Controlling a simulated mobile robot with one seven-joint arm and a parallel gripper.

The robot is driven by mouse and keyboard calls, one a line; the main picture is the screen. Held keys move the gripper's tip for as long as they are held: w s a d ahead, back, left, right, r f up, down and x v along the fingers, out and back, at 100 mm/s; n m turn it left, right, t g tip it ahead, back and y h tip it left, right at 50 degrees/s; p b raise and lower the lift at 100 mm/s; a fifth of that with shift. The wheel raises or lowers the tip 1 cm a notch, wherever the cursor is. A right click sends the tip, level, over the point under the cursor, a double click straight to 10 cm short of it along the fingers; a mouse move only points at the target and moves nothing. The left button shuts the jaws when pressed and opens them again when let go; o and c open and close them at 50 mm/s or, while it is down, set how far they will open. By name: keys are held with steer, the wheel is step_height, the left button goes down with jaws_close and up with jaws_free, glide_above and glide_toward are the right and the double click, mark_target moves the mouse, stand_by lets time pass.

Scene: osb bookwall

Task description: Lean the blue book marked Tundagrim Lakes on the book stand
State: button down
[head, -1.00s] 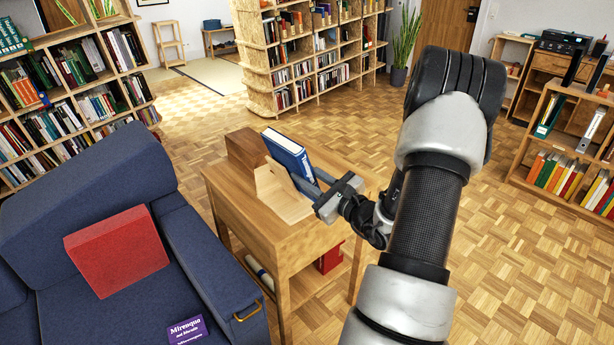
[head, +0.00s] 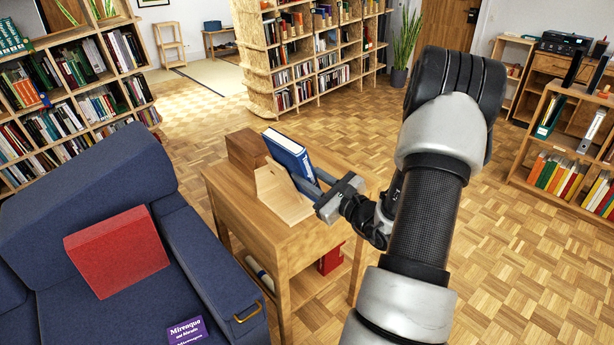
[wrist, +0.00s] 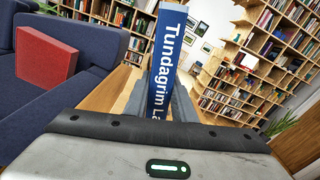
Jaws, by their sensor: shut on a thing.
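The blue book (head: 291,157) stands upright with a slight tilt at the light wooden book stand (head: 272,188) on the small wooden table (head: 241,198). Its spine, reading "Tundagrim La", shows in the wrist view (wrist: 167,62). My gripper (head: 312,188) is shut on the lower part of the book, with one finger on each side. The fingers also show in the wrist view beside the spine. The book's lower edge is hidden, so I cannot tell whether it touches the stand.
A brown wooden block (head: 246,149) is behind the stand on the table. A blue sofa (head: 95,205) with a red cushion (head: 117,250) and a purple book (head: 188,331) is at the left. Bookshelves stand around; parquet floor is clear at the right.

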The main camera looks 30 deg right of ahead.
steer(key=shift+d+f+b, duration=0.15)
steer(key=shift+f+b, duration=0.2)
steer(key=shift+b, duration=0.05)
steer(key=shift+d+f, duration=0.15)
steer(key=shift+f, duration=0.15)
steer(key=shift+w+d+f+b, duration=0.1)
steer(key=shift+d+f+b, duration=0.2)
steer(key=shift+f+b, duration=0.45)
steer(key=shift+w+d+f+b, duration=0.1)
steer(key=shift+d+f+b, duration=0.15)
steer(key=shift+f+b, duration=0.5)
stand_by(1.8)
steer(key=c, duration=1.4)
jaws_free()
steer(key=shift+s, duration=0.1)
steer(key=shift+f, duration=0.1)
steer(key=shift+d+r, duration=0.2)
steer(key=shift+d, duration=0.15)
steer(key=s+d, duration=0.1)
steer(key=s, duration=0.8)
steer(key=shift+s+d, duration=0.2)
steer(key=shift+s, duration=0.2)
